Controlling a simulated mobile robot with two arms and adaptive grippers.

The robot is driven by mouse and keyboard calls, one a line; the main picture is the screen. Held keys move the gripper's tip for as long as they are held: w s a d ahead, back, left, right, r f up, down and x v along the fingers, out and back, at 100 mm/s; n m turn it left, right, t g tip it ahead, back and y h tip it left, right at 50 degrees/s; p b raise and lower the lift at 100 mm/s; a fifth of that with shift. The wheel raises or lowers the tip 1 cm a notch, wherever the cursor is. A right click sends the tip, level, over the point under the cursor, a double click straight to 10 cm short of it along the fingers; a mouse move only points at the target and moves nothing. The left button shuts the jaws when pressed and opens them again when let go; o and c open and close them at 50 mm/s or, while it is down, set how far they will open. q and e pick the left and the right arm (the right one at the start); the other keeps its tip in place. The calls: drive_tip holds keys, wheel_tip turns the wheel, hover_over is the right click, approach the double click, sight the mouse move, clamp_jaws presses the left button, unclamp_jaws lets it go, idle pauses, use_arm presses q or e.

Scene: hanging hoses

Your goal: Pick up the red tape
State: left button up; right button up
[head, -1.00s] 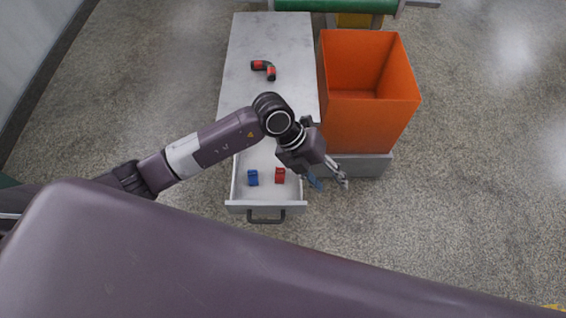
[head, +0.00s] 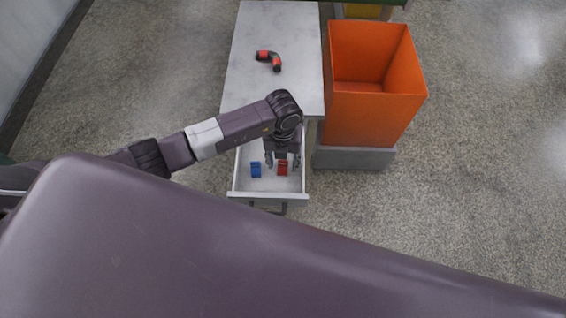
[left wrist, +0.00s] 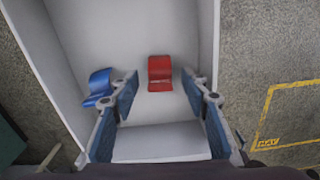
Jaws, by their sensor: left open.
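The red tape (head: 283,168) lies in the open white drawer (head: 233,185), right of the blue tape (head: 256,170). In the left wrist view the red tape (left wrist: 160,73) shows on the drawer floor, between and ahead of my finger tips. The blue tape (left wrist: 98,86) is at the left, partly behind a finger. My left gripper (head: 282,162) is over the drawer, pointing down. In the left wrist view its fingers (left wrist: 160,82) are spread apart with nothing between them. My right gripper is not in view.
A grey table (head: 250,90) stands above the drawer, with a black-and-red hose piece (head: 270,59) on it. An orange bin (head: 357,120) stands to the right on a grey base. The drawer walls (left wrist: 208,40) lie close on both sides of the gripper.

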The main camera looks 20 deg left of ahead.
use_arm(q)
drive_tip(key=shift+f, duration=0.1)
drive_tip(key=c, duration=0.9)
drive_tip(key=shift+o, duration=0.2)
wheel_tip(320, 180, up, 20)
drive_tip(key=b, duration=0.1)
drive_tip(key=shift+o, duration=0.7)
clamp_jaws()
